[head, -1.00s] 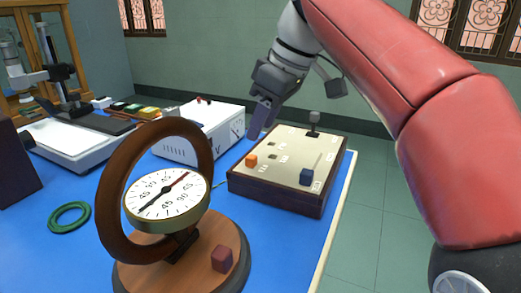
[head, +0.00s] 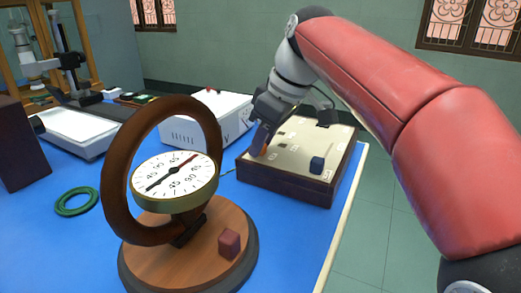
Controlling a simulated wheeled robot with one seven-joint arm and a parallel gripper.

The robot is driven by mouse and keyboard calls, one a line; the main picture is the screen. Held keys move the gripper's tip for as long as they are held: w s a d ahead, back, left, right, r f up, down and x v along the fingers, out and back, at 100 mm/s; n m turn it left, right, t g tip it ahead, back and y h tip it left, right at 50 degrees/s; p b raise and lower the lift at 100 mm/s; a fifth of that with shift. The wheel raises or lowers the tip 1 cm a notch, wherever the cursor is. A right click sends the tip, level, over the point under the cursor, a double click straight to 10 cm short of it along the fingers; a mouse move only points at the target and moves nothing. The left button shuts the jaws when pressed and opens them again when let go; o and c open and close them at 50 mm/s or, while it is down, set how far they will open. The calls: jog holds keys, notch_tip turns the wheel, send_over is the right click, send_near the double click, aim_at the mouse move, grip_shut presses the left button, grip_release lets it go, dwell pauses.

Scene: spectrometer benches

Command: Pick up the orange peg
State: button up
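The orange peg (head: 266,148) stands at the left of the wooden box with a pale top (head: 290,184). Only a sliver of its orange shows, because my gripper (head: 260,141) is down over it. The fingertips are at the peg, close to the box top. I cannot tell whether the fingers touch the peg or have closed on it. A blue peg (head: 317,165) stands near the box's front right, apart from my gripper.
A round-dial instrument with an upright wooden ring (head: 112,187) stands in front, with a dark red block (head: 229,243) on its base. A white box (head: 183,133) is behind left. A green ring (head: 76,201) lies on the blue table top (head: 60,255).

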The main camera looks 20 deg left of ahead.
grip_shut()
jog(key=shift+r, duration=0.1)
notch_tip(320, 180, up, 8)
jog(key=p, duration=0.3)
jog(key=shift+r, duration=2.4)
